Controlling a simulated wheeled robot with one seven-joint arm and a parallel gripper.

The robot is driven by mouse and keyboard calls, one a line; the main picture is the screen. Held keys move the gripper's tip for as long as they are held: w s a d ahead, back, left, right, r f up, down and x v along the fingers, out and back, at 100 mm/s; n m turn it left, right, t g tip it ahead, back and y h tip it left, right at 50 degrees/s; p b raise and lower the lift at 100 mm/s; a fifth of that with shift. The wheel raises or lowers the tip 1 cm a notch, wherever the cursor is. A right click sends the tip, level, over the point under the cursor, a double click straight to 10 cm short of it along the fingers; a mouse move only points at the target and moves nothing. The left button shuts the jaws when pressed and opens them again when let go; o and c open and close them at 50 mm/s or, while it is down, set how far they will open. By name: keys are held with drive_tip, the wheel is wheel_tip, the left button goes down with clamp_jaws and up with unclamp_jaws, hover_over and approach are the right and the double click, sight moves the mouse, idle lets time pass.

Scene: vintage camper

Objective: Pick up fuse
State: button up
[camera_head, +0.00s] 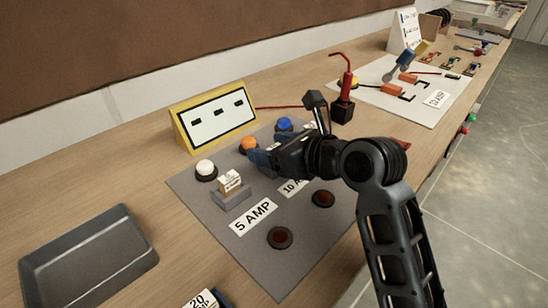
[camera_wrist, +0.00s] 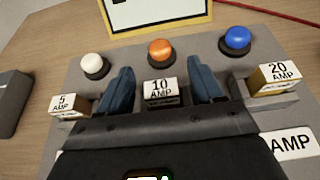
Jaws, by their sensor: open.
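Three fuse blocks with white labels show in the wrist view: the 5 AMP fuse (camera_wrist: 64,104) at left, the 10 AMP fuse (camera_wrist: 160,90) in the middle and the 20 AMP fuse (camera_wrist: 279,75) at right. The 5 AMP fuse (camera_head: 229,181) also shows in the head view, in a grey holder. My gripper (camera_wrist: 162,82) is open, with one blue finger on each side of the 10 AMP fuse. Whether the fingers touch it I cannot tell. In the head view my gripper (camera_head: 258,160) hides that fuse.
White (camera_wrist: 92,65), orange (camera_wrist: 160,50) and blue (camera_wrist: 237,38) knobs stand behind the fuses on the grey panel (camera_head: 215,215). A yellow-framed display (camera_head: 214,118) stands behind them. A grey tray (camera_head: 88,255) lies at left. A red-and-black tool (camera_head: 343,100) stands behind my arm.

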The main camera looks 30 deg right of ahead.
drive_tip(key=shift+x, duration=0.8)
drive_tip(key=shift+c, duration=0.2)
drive_tip(key=c, duration=1)
